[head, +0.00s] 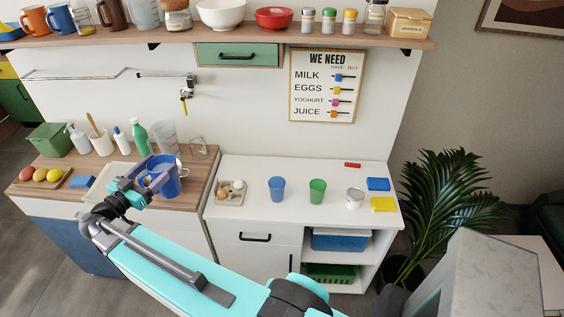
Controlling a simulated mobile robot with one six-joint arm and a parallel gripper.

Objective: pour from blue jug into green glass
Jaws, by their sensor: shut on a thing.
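My gripper (143,184) is shut on the blue jug (169,183), at the right part of the wooden counter. The jug looks upright; I cannot tell whether its base touches the counter. Its inside is not clear enough to show what it holds. The green glass (317,190) stands upright on the white counter to the right. A blue glass (277,188) stands just left of it.
An egg tray (231,192) sits left of the glasses. A can (355,198), a blue sponge (378,184) and a yellow sponge (384,204) lie to the right. Clear glasses (198,147) stand behind the jug. A shelf (240,42) runs above.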

